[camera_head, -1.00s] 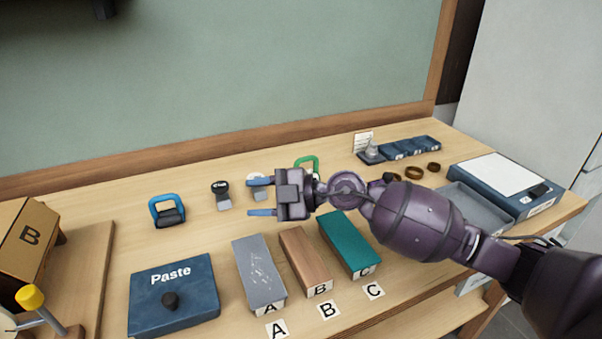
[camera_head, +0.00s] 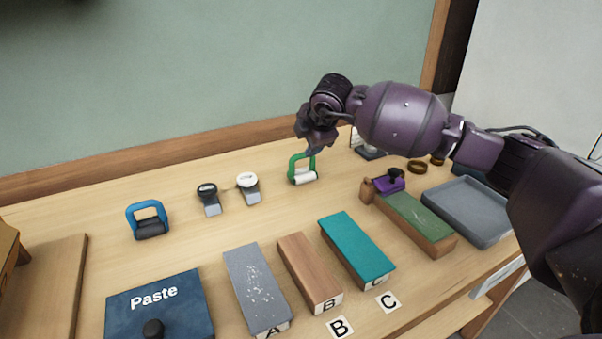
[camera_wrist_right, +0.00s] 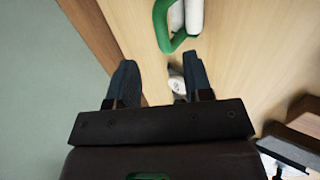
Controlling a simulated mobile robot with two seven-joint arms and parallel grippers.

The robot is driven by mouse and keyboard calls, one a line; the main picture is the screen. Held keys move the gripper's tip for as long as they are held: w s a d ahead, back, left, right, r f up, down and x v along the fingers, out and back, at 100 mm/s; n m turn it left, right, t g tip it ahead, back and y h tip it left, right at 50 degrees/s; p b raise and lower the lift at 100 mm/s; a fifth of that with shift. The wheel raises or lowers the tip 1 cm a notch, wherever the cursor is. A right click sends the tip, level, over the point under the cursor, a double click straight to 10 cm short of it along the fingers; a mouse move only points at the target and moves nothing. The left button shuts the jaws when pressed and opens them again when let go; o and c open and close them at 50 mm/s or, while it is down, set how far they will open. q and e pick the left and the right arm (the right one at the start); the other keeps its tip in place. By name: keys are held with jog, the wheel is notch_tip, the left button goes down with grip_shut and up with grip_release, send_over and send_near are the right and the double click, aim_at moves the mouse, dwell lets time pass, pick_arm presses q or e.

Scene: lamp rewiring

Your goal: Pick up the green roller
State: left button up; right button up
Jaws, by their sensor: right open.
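The green roller (camera_head: 293,169) stands on the wooden table near its back edge, with a green loop handle and a white roll at its foot. My right gripper (camera_head: 310,150) is just above and behind its handle in the head view, pointing down; its fingers hardly show there. In the right wrist view, the gripper's two dark fingers (camera_wrist_right: 158,85) are apart with nothing between them. The roller (camera_wrist_right: 162,25) lies beyond the fingertips at the top of that view, partly cut off. My left gripper is not in view.
Blocks A, B and C (camera_head: 357,250) lie in front. A green-topped block (camera_head: 420,222), a purple tool (camera_head: 388,181) and a grey tray (camera_head: 468,212) are to the right.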

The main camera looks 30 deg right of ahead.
aim_at(302, 155)
jog(key=x, duration=0.2)
jog(key=shift+w+f, duration=0.15)
jog(key=shift+f, duration=0.15)
jog(key=b+x, duration=0.1)
jog(key=x, duration=0.3)
jog(key=shift+s+f+b, duration=0.15)
jog(key=shift+s+b, duration=0.1)
jog(key=shift+b, duration=0.1)
jog(key=shift+w+f, duration=0.25)
jog(key=shift+f, duration=0.1)
jog(key=shift+w+r, duration=0.1)
grip_shut()
